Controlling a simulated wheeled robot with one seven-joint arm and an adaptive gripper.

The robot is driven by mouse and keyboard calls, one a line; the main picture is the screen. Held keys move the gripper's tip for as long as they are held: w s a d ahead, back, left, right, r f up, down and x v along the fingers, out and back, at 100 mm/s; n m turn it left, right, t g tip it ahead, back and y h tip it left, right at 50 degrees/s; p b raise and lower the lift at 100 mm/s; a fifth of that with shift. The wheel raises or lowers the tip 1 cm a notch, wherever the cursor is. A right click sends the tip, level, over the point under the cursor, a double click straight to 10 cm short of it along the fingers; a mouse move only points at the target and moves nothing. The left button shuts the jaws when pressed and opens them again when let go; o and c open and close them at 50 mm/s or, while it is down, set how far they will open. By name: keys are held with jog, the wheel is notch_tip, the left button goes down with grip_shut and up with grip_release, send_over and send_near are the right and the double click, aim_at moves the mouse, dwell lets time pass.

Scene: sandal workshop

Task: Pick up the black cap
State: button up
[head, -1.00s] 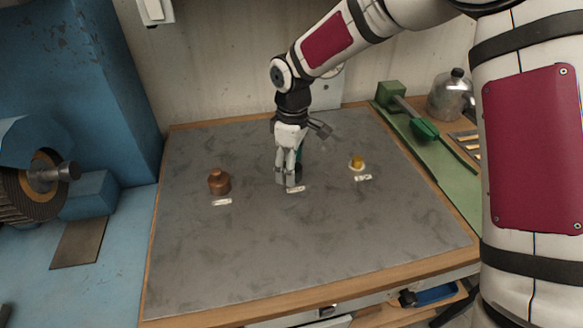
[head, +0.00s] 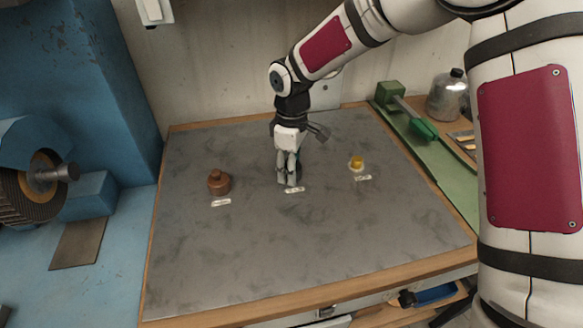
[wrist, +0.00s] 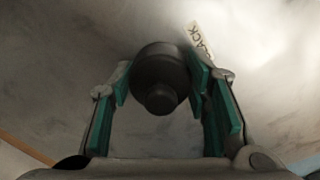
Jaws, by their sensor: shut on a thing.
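The black cap (wrist: 160,72) is a dark round piece with a small knob, seen between my gripper's green-padded fingers in the wrist view. My gripper (wrist: 161,82) is shut on it, with a finger on either side. In the head view my gripper (head: 289,180) points down at the middle of the grey table top and mostly hides the cap. A small white label (head: 294,190) lies just in front of it, and in the wrist view the label (wrist: 201,41) shows letters ending in "ACK". I cannot tell whether the cap touches the table.
A brown cap (head: 219,182) stands to the left with its label in front. The front of the grey mat (head: 300,255) is clear. A blue machine (head: 70,90) stands at the left.

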jog(key=shift+r, duration=0.4)
notch_tip(320, 180, up, 2)
jog(key=shift+r, duration=0.1)
jog(key=shift+s+a+r, duration=0.2)
jog(key=shift+s, duration=0.4)
jog(key=s+a, duration=0.1)
jog(key=s, duration=0.3)
jog(key=s+a+r, duration=0.1)
jog(key=s, duration=0.4)
jog(key=s+a, duration=0.2)
jog(key=s, duration=0.3)
jog(key=shift+r+b, duration=0.2)
jog(key=shift+b, duration=0.1)
jog(key=shift+s+r+p, duration=0.15)
jog(key=shift+r+p, duration=0.15)
jog(key=shift+r, duration=0.05)
jog(key=shift+r+p, duration=1.2)
jog(key=shift+r, duration=0.4)
